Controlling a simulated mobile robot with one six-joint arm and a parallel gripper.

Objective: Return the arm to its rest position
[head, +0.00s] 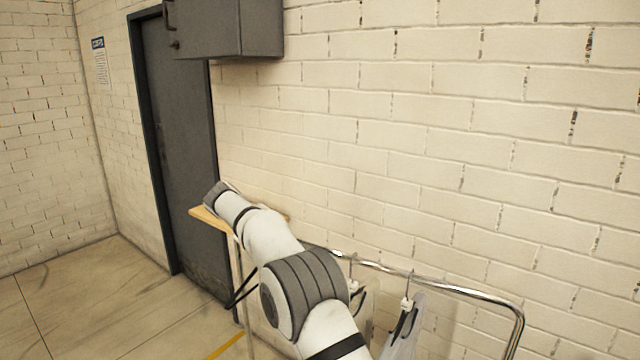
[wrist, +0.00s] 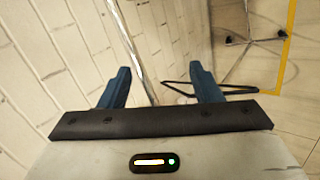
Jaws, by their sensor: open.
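My gripper (wrist: 160,82) shows in the wrist view with its two blue fingers spread apart and nothing held between them. A thin metal rail or post runs down the view behind the gap between the fingers. In the head view my white and grey arm reaches from the bottom centre up and left, over a wooden board (head: 206,217) near the wall. The fingers cannot be made out in the head view.
A chrome garment rail (head: 460,288) stands along the brick wall, with hangers and a grey garment (head: 404,330) close to my arm. A dark cabinet (head: 225,28) hangs above, beside a grey door (head: 180,150). Floor at left is clear.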

